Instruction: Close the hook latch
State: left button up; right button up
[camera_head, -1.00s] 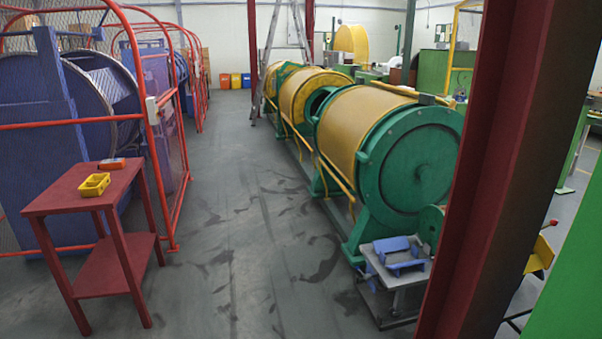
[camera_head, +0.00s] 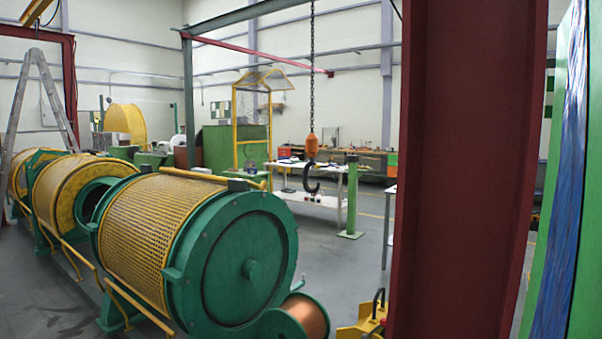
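A dark crane hook (camera_head: 311,178) hangs below an orange hook block (camera_head: 311,145) on a chain (camera_head: 312,75), right of the middle in the head view. The hook is small and far off, so I cannot tell whether its latch is open or shut. Neither of my grippers is in view.
The green and yellow strander (camera_head: 165,235) fills the lower left. A copper spool (camera_head: 305,318) stands at its near end. A red steel column (camera_head: 465,170) blocks the right. A white table (camera_head: 310,185) and a green post (camera_head: 352,200) stand near the hook. Grey floor (camera_head: 345,270) shows between strander and column.

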aim_at(317, 167)
jog(key=k+j+z, duration=0.2)
jog(key=k+z, duration=0.1)
jog(key=z, duration=0.3)
jog(key=k+z, duration=0.1)
jog(key=z, duration=0.3)
jog(key=k+z, duration=0.1)
jog(key=z, duration=0.3)
jog(key=i+j+z, duration=0.2)
jog(key=j, duration=0.25)
jog(key=i+j+z, duration=0.2)
jog(key=j, duration=0.3)
jog(key=j+z, duration=0.15)
jog(key=j, duration=0.35)
jog(key=i+j+z, duration=0.2)
jog(key=j, duration=0.35)
